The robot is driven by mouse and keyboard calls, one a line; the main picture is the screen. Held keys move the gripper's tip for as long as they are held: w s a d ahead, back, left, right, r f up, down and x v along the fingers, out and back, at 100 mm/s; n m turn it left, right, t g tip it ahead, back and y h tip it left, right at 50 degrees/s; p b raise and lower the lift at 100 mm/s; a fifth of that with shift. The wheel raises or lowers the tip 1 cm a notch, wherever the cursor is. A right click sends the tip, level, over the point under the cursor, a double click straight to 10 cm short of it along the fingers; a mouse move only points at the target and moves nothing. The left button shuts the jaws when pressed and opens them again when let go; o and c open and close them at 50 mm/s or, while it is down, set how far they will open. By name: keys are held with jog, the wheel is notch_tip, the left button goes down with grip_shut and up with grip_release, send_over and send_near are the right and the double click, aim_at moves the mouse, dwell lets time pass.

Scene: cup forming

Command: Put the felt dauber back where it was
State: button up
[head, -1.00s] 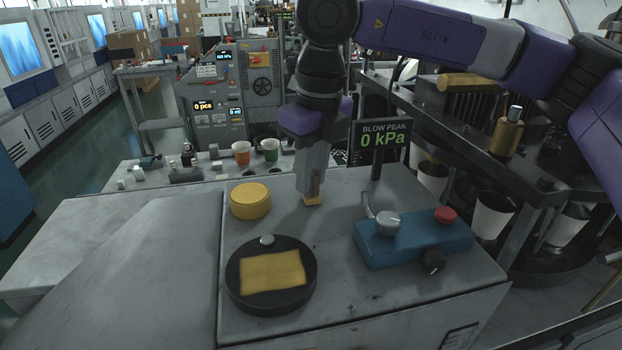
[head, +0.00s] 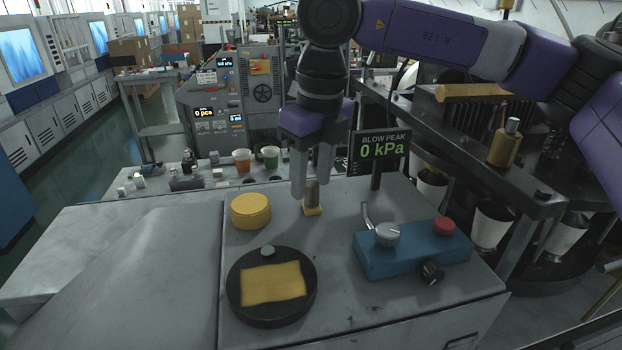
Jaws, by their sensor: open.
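The felt dauber (head: 312,197), a small brown handle on a pale yellow felt base, stands upright on the grey bench top (head: 340,290). It is behind the round black pad holder and to the right of the yellow tin. My gripper (head: 311,192) points down just behind and above the dauber. Its two fingers are spread apart, with the dauber's handle showing in front of the gap between them. I cannot tell whether a finger touches it.
A yellow round tin (head: 251,210) and a black dish (head: 240,312) with a yellow cloth (head: 273,284) stand at the left. A blue control box (head: 412,249) with knobs stands at the right. A display sign (head: 381,147) rises behind. The front middle of the bench is clear.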

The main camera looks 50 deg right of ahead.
aim_at(317, 187)
notch_tip(317, 187, up, 10)
jog(key=s+p, duration=0.1)
jog(key=p, duration=0.3)
jog(key=shift+r, duration=0.25)
jog(key=shift+s, duration=0.15)
